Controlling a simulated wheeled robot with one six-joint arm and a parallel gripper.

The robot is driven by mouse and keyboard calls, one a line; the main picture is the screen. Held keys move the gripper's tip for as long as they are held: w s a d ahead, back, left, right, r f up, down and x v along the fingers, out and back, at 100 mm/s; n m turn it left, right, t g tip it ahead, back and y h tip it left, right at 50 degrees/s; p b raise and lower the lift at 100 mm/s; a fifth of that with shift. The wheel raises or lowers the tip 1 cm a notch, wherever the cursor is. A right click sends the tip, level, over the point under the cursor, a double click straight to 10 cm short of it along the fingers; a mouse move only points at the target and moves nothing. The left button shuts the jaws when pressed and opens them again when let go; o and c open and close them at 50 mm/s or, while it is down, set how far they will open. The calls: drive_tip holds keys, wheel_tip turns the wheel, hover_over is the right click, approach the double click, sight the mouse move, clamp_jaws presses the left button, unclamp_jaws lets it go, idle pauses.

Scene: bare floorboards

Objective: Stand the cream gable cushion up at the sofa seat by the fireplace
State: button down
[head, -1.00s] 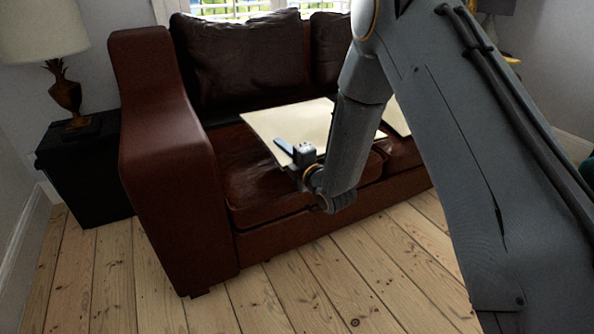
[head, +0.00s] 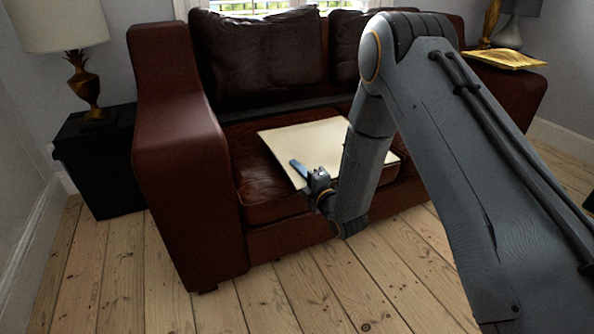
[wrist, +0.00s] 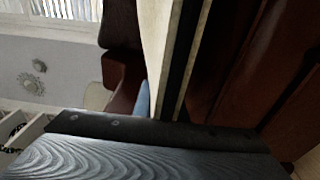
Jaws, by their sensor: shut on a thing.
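The cream cushion (head: 300,140) looks like a flat, pale panel. In the head view it lies roughly level over the front of the brown leather sofa seat (head: 265,190). My gripper (head: 312,180) is shut on its near edge; one finger with a blue tip shows at that edge. In the wrist view the cushion (wrist: 155,40) appears as an upright pale strip beside a dark band. I cannot tell whether it touches the seat. No fireplace shows.
Dark back cushions (head: 260,60) lean against the sofa back. The sofa's high left arm (head: 175,140) stands beside the seat. A black side table (head: 95,165) with a lamp (head: 80,70) is at left. A yellow tray (head: 505,58) is at right. Floorboards in front are clear.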

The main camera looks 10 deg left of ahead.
drive_tip(key=shift+f, duration=0.1)
drive_tip(key=c, duration=1.8)
unclamp_jaws()
drive_tip(key=shift+r, duration=0.2)
drive_tip(key=p+v, duration=0.2)
drive_tip(key=v, duration=1)
drive_tip(key=shift+p, duration=0.4)
